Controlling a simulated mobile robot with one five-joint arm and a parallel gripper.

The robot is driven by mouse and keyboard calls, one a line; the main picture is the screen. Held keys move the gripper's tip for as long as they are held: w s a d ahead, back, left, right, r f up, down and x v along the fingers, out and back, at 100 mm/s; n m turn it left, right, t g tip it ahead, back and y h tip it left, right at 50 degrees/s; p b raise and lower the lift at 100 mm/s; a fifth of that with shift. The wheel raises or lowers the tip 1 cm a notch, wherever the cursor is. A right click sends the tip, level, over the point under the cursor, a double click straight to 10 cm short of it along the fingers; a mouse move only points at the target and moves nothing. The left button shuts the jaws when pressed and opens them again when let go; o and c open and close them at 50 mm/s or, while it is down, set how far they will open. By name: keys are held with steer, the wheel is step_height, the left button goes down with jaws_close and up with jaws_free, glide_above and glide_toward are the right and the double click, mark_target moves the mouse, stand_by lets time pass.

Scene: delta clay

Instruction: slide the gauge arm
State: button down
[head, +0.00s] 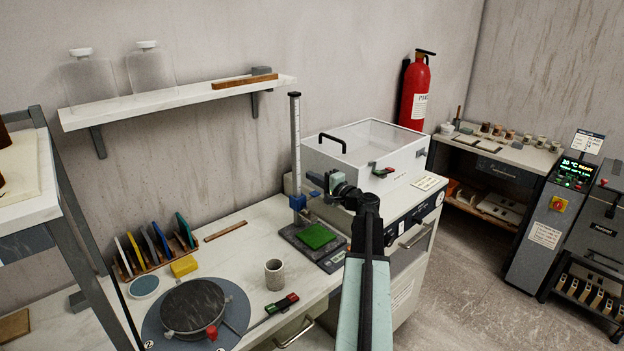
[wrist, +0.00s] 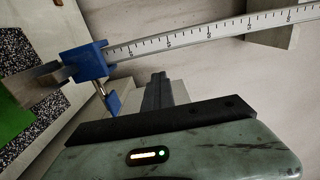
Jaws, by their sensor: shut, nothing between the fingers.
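The height gauge has a white upright scale (head: 296,145) with black marks, which also shows in the wrist view (wrist: 205,38). A blue slider (head: 298,202) sits low on the scale and shows large in the wrist view (wrist: 84,62). A grey metal gauge arm (wrist: 42,84) reaches from the slider over a green block (head: 316,236) on the gauge's dark speckled base (head: 298,241). A small metal stem with a blue end (wrist: 112,101) sticks out of the slider. My gripper (wrist: 158,90) is shut and empty, beside the slider and apart from it in the wrist view.
A white lidded cabinet (head: 365,160) stands close behind and right of the gauge. A grey cup (head: 274,274), a round dark turntable (head: 195,308) and a rack of coloured plates (head: 150,248) are to the left. A shelf (head: 180,100) hangs above.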

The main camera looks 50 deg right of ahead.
stand_by(0.4)
steer(key=c, duration=1.4)
jaws_free()
steer(key=shift+c, duration=0.2)
steer(key=s, duration=0.7)
steer(key=shift+s+a, duration=0.3)
steer(key=shift+s, duration=0.1)
